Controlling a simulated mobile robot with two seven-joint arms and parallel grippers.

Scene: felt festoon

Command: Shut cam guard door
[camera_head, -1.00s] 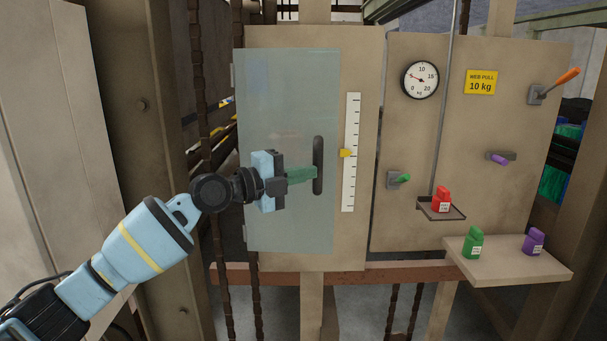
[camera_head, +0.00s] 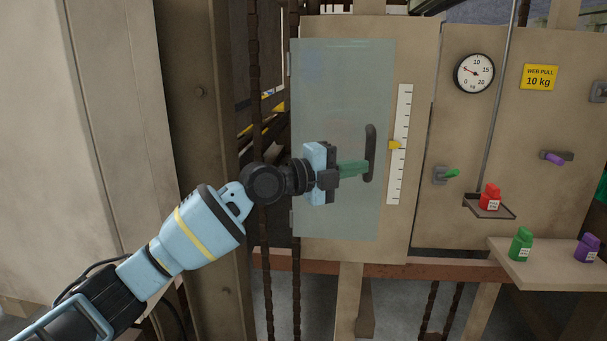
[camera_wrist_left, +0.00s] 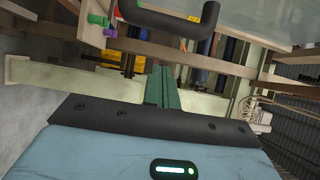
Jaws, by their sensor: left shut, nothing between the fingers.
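The cam guard door is a see-through grey-blue panel (camera_head: 335,90) in front of the beige board in the head view, with hinges on its left edge. Its upright black handle (camera_head: 370,140) is near the right edge; the handle also shows at the top of the left wrist view (camera_wrist_left: 165,22). I cannot tell whether a gap is left between door and board. My left gripper (camera_head: 362,168), with green fingers, is shut and empty. Its tips are at the lower part of the handle in the head view; contact is unclear. My right gripper is out of view.
Right of the door are a scale with a yellow pointer (camera_head: 394,145), a dial (camera_head: 474,72), a green-tipped lever (camera_head: 452,173) and a small tray with a red weight (camera_head: 490,197). A shelf (camera_head: 545,272) bears green and purple weights.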

